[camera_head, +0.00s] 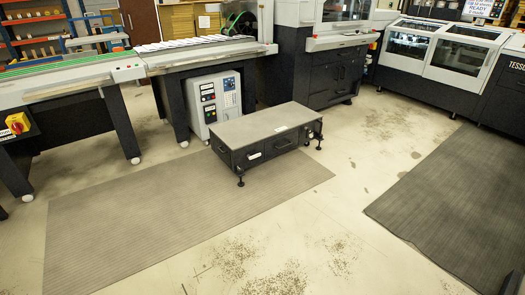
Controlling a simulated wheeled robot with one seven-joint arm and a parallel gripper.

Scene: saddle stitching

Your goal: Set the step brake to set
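The step (262,133) is a low black platform with a flat grey top. It stands on the floor in the middle of the view, partly on a grey mat. Its near side has drawer-like fronts with pale labels, and a small white mark lies on its top. Feet or casters show at its corners. Small fittings (314,131) show on its right end. I cannot tell which of them is the brake or how it is set. My gripper is not in view.
A grey mat (120,225) lies left of and under the step; a darker mat (460,205) lies at right. A control cabinet (214,104) and conveyor table (205,57) stand close behind the step. Machines line the back and right. The floor (300,240) in front is clear.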

